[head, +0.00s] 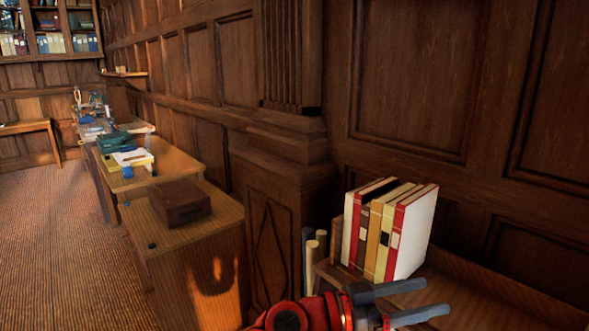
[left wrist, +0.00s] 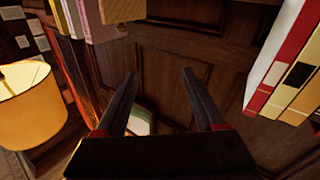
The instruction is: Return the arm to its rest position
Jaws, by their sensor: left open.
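My left gripper (head: 398,303) shows at the bottom of the head view, its red wrist coming in from the bottom edge and its two dark fingers apart and pointing right. Nothing is between the fingers. In the left wrist view the open fingers (left wrist: 158,98) point away toward dark wood panelling. In the head view the gripper is in front of and below a row of upright binders (head: 387,235). Red, white and cream binders (left wrist: 290,75) also show at the right of the left wrist view. My right gripper is not in view.
A wooden shelf top (head: 480,290) runs along the panelled wall at right. Rolled tubes (head: 312,247) stand left of the binders. A brown box (head: 180,203) sits on a wooden desk (head: 222,212). A yellow lampshade (left wrist: 30,105) is at the wrist view's left. Carpeted floor (head: 40,240) is clear at left.

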